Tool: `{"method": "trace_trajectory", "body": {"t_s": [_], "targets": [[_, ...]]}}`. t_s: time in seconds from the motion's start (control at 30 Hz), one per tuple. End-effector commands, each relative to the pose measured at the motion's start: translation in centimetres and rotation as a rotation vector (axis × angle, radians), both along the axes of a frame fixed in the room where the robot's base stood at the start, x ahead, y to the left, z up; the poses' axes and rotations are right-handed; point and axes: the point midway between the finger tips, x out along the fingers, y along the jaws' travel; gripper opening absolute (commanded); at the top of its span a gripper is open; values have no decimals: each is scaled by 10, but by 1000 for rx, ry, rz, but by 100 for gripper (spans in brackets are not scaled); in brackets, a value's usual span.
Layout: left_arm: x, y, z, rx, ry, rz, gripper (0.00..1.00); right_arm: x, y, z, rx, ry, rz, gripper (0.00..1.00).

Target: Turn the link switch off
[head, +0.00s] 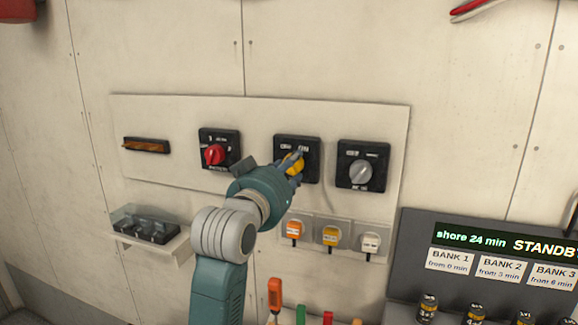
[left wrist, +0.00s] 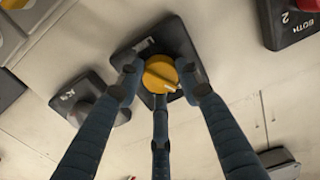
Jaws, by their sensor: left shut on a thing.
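The link switch (head: 312,145) is a black square plate with a yellow knob (head: 294,162), third from the left on the pale wall panel. In the left wrist view the yellow knob (left wrist: 160,74) has a small white mark pointing to the lower right, and its label is partly hidden. My left gripper (head: 291,167) is shut on this knob, its dark blue fingers around it in the left wrist view (left wrist: 160,92). The fingers and wrist hide part of the knob and plate in the head view. My right gripper is not in view.
A red-knob switch (head: 219,148) is to the left and a grey-knob switch (head: 362,167) close to the right. Several tagged sockets (head: 331,236) sit below. A small shelf (head: 150,240) is at lower left, and a dark console (head: 480,225) at lower right.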

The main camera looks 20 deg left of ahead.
Motion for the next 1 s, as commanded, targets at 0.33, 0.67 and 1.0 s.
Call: {"method": "trace_trajectory", "body": {"t_s": [0.33, 0.67, 1.0], "targets": [[0, 0, 0, -11, -1, 0, 10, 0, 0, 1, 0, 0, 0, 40], [0, 0, 0, -10, -1, 0, 55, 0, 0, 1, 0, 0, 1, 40], [-19, 1, 0, -9, -2, 0, 55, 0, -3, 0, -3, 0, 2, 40]]}}
